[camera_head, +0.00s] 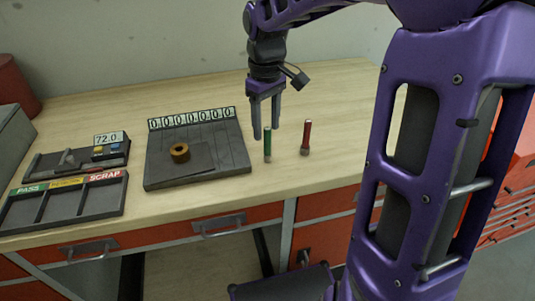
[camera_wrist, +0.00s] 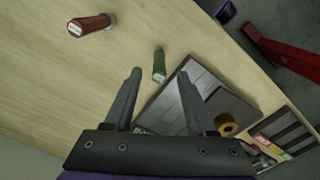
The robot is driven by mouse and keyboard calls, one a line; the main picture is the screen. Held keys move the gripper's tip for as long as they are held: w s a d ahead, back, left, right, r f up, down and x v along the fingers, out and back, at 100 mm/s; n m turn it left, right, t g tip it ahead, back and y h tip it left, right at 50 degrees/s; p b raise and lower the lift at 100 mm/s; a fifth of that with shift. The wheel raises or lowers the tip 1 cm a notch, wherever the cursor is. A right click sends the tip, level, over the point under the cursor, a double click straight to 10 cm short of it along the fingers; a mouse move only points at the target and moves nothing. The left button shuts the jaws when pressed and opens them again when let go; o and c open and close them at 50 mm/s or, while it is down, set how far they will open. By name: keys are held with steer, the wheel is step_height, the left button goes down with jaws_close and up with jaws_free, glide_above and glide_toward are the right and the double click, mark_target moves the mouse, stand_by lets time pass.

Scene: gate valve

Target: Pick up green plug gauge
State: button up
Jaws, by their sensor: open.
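The green plug gauge (camera_head: 267,145) stands upright on the workbench near its front edge, a dark green cylinder with a metal end at the bottom. In the wrist view it (camera_wrist: 159,66) shows beyond and between my two fingertips. My gripper (camera_head: 266,135) is open and empty, with its fingers pointing down. It appears above the green gauge, apart from it. The wrist view shows my open gripper (camera_wrist: 160,72) with clear space between its fingers. A red plug gauge (camera_head: 306,137) stands upright just right of the green one. It also shows at the upper left of the wrist view (camera_wrist: 90,25).
A dark plate with a numbered display (camera_head: 200,150) lies left of the gauges, bearing a brass ring (camera_head: 180,153). Further left are a sorting tray marked PASS and SCRAP (camera_head: 122,194) and a device reading 72.0 (camera_head: 108,139). The bench right of the red gauge is clear.

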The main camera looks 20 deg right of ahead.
mark_target(267, 154)
steer(key=shift+d+f+b, duration=0.1)
steer(key=shift+f+b, duration=0.35)
steer(key=shift+f, duration=2.55)
jaws_close()
